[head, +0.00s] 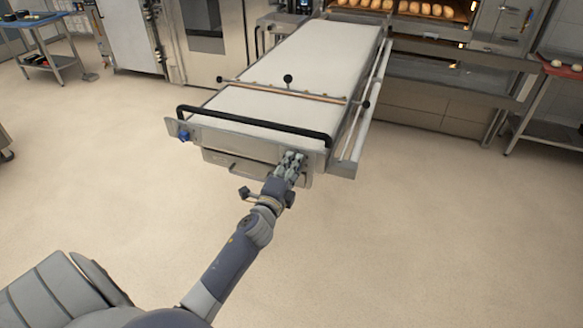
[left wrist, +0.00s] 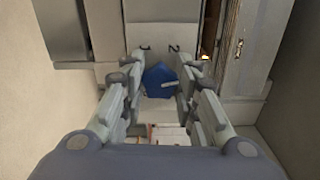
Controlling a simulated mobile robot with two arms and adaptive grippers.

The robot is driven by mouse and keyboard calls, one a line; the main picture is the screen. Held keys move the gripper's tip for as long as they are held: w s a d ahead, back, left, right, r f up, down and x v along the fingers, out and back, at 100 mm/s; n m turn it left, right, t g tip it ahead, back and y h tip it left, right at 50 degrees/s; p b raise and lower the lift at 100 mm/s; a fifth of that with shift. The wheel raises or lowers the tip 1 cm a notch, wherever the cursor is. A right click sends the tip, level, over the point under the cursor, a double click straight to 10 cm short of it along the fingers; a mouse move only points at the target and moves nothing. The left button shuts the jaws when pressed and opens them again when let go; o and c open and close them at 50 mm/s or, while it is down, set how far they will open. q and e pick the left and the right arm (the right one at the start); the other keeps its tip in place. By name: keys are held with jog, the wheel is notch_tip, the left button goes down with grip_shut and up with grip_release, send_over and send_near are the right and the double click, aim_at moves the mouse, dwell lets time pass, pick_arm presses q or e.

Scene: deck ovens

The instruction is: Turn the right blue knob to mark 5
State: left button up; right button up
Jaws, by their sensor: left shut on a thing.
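The right blue knob (left wrist: 161,80) shows in the left wrist view between the two fingers of my left gripper (left wrist: 160,88). The gripper is shut on it. In the head view my left gripper (head: 289,166) is at the right end of the front panel of the loader table and hides this knob. Small dark marks show on the panel above the knob in the left wrist view, but I cannot tell which mark it points to. The left blue knob (head: 184,136) is at the other end of the panel. My right gripper is not in view.
The loader table (head: 290,70) has a pale belt and a black handlebar (head: 255,126) above its front panel. Ovens with loaves (head: 437,10) stand behind it. A red-topped table (head: 563,70) is at the far right. The floor in front is clear.

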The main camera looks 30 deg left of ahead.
pick_arm(q)
jog(key=m+p, duration=0.1)
jog(key=m, duration=0.4)
jog(key=m+p, duration=0.1)
jog(key=m, duration=0.5)
jog(key=m+p, duration=0.1)
jog(key=m, duration=0.4)
jog(key=shift+d+r+m, duration=0.15)
jog(key=shift+r+m, duration=0.15)
jog(key=m+p, duration=0.2)
jog(key=m, duration=0.1)
jog(key=shift+w+d+m, duration=0.1)
jog(key=shift+m, duration=0.2)
jog(key=shift+d+f+m+p, duration=0.1)
jog(key=shift+m+p, duration=0.75)
jog(key=shift+m, duration=0.8)
jog(key=shift+f+m+p, duration=0.1)
jog(key=shift+m+p, duration=0.75)
jog(key=shift+m, duration=0.8)
